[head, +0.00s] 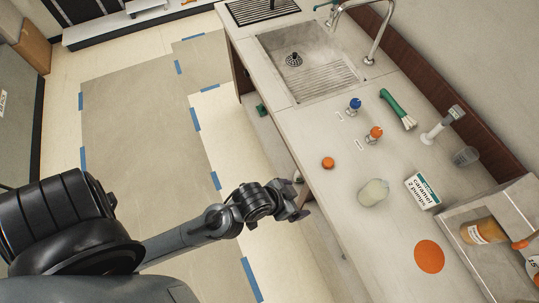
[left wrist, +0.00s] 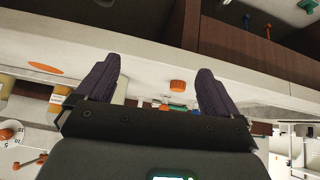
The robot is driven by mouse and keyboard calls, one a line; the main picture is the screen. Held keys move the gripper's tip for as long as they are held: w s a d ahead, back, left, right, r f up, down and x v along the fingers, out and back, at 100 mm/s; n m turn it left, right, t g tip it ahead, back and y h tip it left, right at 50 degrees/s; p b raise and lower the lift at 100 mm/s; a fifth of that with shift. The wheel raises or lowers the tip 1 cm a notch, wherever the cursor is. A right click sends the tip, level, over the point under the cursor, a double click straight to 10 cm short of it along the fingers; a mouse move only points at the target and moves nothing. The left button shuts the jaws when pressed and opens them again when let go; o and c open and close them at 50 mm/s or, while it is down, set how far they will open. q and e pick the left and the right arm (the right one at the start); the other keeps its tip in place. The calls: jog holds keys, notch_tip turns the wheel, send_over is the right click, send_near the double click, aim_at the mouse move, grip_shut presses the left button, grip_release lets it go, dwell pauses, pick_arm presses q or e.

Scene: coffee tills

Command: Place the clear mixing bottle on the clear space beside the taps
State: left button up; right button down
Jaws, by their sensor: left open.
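A pale, see-through bottle with whitish contents (head: 373,192), which looks like the clear mixing bottle, is on the counter (head: 310,130). A blue-topped tap (head: 354,104) and an orange-topped tap (head: 374,134) stand farther back, with bare counter around them. My left gripper (head: 299,203) is open and empty at the counter's front edge, left of the bottle and apart from it. In the left wrist view its two dark fingers (left wrist: 157,85) are spread, with an orange cap (left wrist: 178,86) seen between them. My right gripper is not in view.
The orange cap (head: 328,162) lies near the front edge. A caramel label card (head: 422,190), a clear cup (head: 465,156), a green-handled brush (head: 398,108) and an orange disc (head: 429,257) are nearby. A sink (head: 310,60) lies beyond; a tray with bottles (head: 480,210) is at right.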

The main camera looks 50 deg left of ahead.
pick_arm(q)
jog(key=s+a+g+y, duration=0.1)
jog(key=s+a+g, duration=0.2)
jog(key=s+a, duration=0.4)
jog(key=shift+s+a+f+n+g+y, duration=0.3)
jog(key=shift+s+a+f+g+y, duration=0.15)
jog(key=shift+s, duration=0.3)
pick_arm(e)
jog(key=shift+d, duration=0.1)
